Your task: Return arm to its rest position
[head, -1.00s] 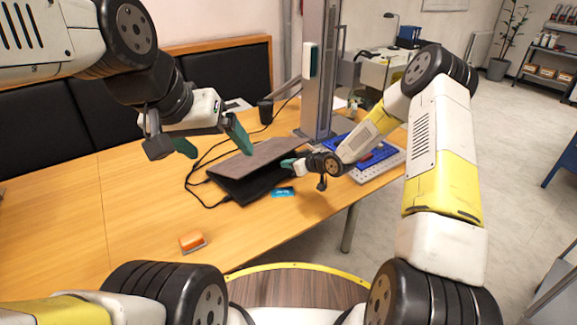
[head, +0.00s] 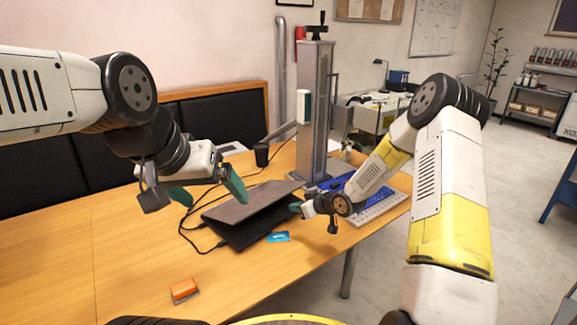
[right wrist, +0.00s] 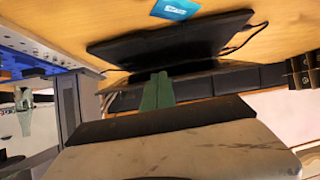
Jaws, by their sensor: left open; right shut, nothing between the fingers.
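My left gripper (head: 207,190) is open, with green fingertips, over the table left of the partly open laptop (head: 246,202). Nothing shows between its fingers. My right gripper (head: 296,207) is shut and empty beside the laptop's right edge, in front of the laser marker column (head: 314,115). In the right wrist view its green fingers (right wrist: 157,92) are together, with the dark laptop (right wrist: 165,44) beyond them. Whether they touch the laptop is hard to tell.
A blue card (head: 278,237) lies near the laptop. An orange block (head: 184,290) sits at the table's front. A black cup (head: 261,155) stands behind the laptop. The blue marker bed (head: 335,184) lies behind my right arm. The left tabletop (head: 60,255) is clear.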

